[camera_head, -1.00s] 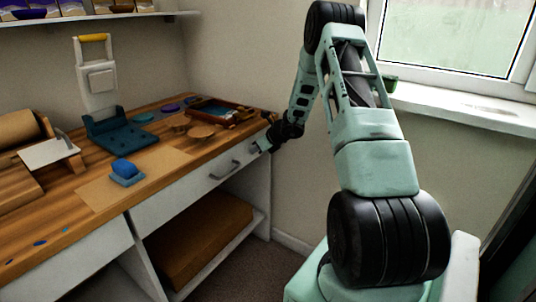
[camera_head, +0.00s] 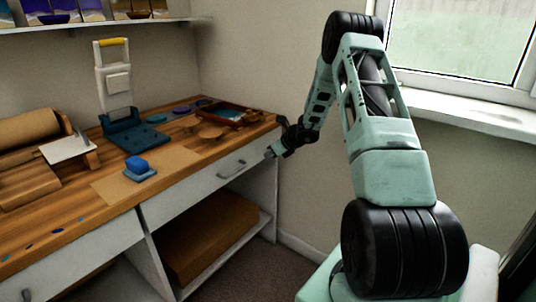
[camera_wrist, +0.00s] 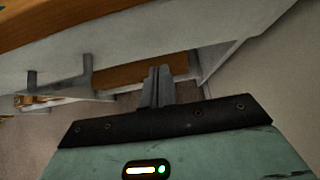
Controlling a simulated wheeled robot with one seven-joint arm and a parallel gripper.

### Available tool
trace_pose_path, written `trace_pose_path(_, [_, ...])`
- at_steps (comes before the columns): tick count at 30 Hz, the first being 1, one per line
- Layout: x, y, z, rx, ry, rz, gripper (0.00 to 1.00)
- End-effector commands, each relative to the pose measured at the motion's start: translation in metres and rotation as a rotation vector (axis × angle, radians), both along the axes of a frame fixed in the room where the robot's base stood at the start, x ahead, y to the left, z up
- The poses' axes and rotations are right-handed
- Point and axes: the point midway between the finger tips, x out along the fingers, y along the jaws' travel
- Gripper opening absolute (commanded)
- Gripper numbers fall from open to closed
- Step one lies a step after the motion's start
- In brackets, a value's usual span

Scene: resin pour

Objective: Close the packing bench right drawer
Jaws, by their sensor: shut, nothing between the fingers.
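The packing bench (camera_head: 75,215) has a wooden top and white drawer fronts. The right drawer (camera_head: 185,195) has a white front with a grey bar handle (camera_head: 232,170). Its front looks close under the top's edge, with no clear gap; I cannot tell whether it is fully flush. My gripper (camera_head: 269,154) is by the right end of this drawer front, to the right of the handle. In the wrist view my gripper (camera_wrist: 157,75) has its fingers together and empty, below the drawer front (camera_wrist: 150,40). The handle (camera_wrist: 60,78) shows to their left there.
A brown box (camera_head: 210,235) lies on the open shelf below the drawer. A window sill (camera_head: 465,108) is at the right. Some floor (camera_head: 265,270) is clear before the bench.

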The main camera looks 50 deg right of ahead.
Motion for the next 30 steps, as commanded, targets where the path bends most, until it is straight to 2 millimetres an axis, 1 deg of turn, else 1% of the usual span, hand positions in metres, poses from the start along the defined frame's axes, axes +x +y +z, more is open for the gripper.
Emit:
trace_pose_path(1, [-0.006,-0.002,0.007,-0.002,0.0,-0.001,0.0])
trace_pose_path(15, [-0.064,-0.008,0.058,-0.003,0.004,-0.004,0.0])
trace_pose_path(21, [-0.075,-0.008,0.067,-0.001,0.005,-0.004,0.0])
trace_pose_path(30, [-0.075,-0.007,0.068,-0.002,0.005,0.001,0.0])
